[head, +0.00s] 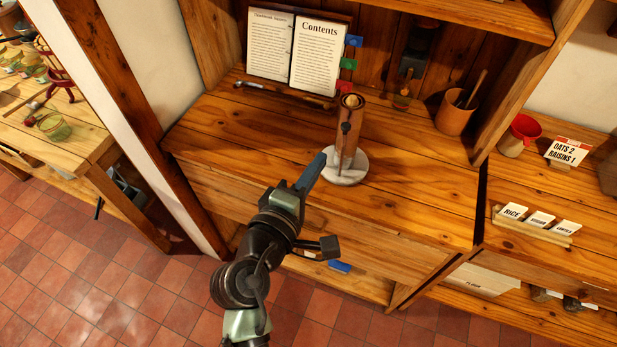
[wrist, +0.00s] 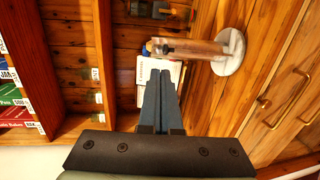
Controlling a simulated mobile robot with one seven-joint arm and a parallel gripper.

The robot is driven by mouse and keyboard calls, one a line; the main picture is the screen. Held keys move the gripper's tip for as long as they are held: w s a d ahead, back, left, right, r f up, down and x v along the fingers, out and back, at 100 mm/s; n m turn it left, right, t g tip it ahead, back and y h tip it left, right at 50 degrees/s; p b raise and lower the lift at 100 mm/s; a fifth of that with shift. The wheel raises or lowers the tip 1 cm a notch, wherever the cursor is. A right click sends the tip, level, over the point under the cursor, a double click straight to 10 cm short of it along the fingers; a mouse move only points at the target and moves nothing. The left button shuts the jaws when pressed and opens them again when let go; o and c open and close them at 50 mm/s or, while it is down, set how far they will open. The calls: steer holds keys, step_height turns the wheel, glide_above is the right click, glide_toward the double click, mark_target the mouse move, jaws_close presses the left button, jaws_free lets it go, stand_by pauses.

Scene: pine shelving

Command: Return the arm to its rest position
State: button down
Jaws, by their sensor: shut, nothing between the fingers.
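My arm reaches up from the bottom of the head view. My gripper (head: 318,162) is in front of the pine counter, just left of a wooden cylinder on a round pale base. In the wrist view my gripper (wrist: 166,75) has its two blue-grey fingers together, with nothing between them. The wooden cylinder (head: 348,130) stands upright on its base (head: 347,172); it also shows in the wrist view (wrist: 195,49), turned sideways. I cannot tell from the head view whether the fingertips touch it, but a gap shows in the wrist view.
An open book (head: 293,55) stands at the back of the counter (head: 420,190). A brown cup (head: 455,112) is at the right. A red-topped container (head: 520,135) and label cards (head: 530,222) are on the right-hand shelf. A wooden post (head: 125,90) rises at the left. Tiled floor (head: 120,290) is open below.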

step_height(320, 180, up, 26)
steer(key=f+m+t+y, duration=0.1)
steer(key=m+t+y, duration=0.1)
steer(key=m+t, duration=0.5)
steer(key=s+r+m+t+y, duration=0.2)
steer(key=s+r, duration=0.3)
steer(key=r, duration=0.6)
steer(key=s+d+r+m+t+y, duration=0.1)
steer(key=s+r+m, duration=0.4)
steer(key=r, duration=0.7)
steer(key=s+t+y, duration=0.1)
steer(key=t, duration=0.1)
steer(key=shift+t, duration=0.3)
